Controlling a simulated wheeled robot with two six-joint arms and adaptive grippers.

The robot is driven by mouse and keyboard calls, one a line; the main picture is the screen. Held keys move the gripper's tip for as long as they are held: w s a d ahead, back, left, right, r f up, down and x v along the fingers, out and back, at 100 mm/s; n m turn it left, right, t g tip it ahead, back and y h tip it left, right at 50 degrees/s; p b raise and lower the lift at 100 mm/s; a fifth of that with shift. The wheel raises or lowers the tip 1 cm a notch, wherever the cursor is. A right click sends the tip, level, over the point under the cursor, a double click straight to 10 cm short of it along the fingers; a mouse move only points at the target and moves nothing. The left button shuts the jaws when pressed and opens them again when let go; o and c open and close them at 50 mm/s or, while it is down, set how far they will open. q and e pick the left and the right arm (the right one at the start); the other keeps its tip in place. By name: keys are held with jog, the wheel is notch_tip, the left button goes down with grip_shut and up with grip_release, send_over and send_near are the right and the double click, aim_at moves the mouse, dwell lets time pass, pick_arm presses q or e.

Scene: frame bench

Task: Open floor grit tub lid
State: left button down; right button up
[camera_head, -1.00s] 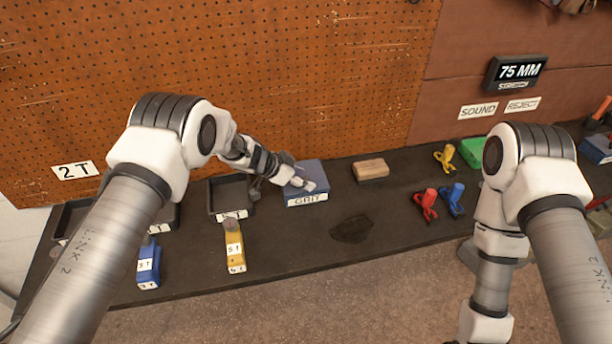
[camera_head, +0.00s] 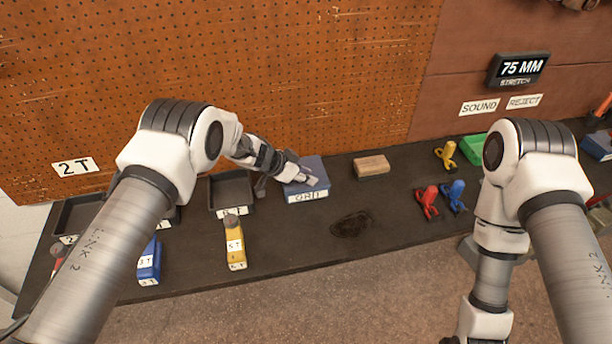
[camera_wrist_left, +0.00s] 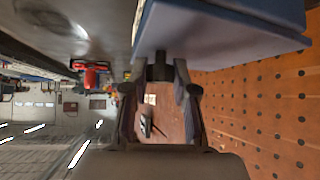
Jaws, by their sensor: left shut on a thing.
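The grit tub (camera_head: 307,197) is a blue box with a white label on its front, standing on the dark bench near the middle of the head view. Its blue lid (camera_head: 316,166) is on top; I cannot tell whether it is raised at all. My left gripper (camera_head: 308,181) reaches over the lid from the left. In the left wrist view, my left gripper (camera_wrist_left: 158,84) is shut on a small dark handle (camera_wrist_left: 159,68) at the blue tub (camera_wrist_left: 215,30). My right arm is at the right, its gripper out of view.
A wooden block (camera_head: 371,165) lies right of the tub, a dark patch (camera_head: 351,224) in front. A black tray (camera_head: 231,192) and a yellow weight (camera_head: 235,243) are left. Red (camera_head: 428,202) and blue (camera_head: 454,196) clamps stand right. The pegboard (camera_head: 290,80) rises behind.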

pick_arm(q)
jog(key=shift+w+r, duration=0.15)
jog(key=shift+r, duration=0.15)
jog(key=shift+w+a+r, duration=0.1)
jog(key=shift+w+r, duration=0.2)
jog(key=shift+r, duration=0.3)
jog(key=shift+w+a+r, duration=0.1)
jog(key=shift+w+r, duration=0.15)
jog(key=shift+r, duration=0.35)
jog(key=shift+w+a+r, duration=0.1)
jog(key=shift+w+r, duration=0.2)
jog(key=shift+r, duration=0.3)
jog(key=shift+w+a+r+b, duration=0.25)
jog(key=shift+w+r+b, duration=0.05)
jog(key=shift+w+r, duration=0.6)
jog(key=shift+s, duration=0.1)
jog(key=c, duration=1.1)
grip_release()
jog(key=shift+c, duration=0.2)
jog(key=shift+o, duration=1.2)
jog(key=shift+f, duration=0.2)
jog(key=shift+w+a+f, duration=0.15)
jog(key=shift+w, duration=0.1)
jog(key=shift+s, duration=0.15)
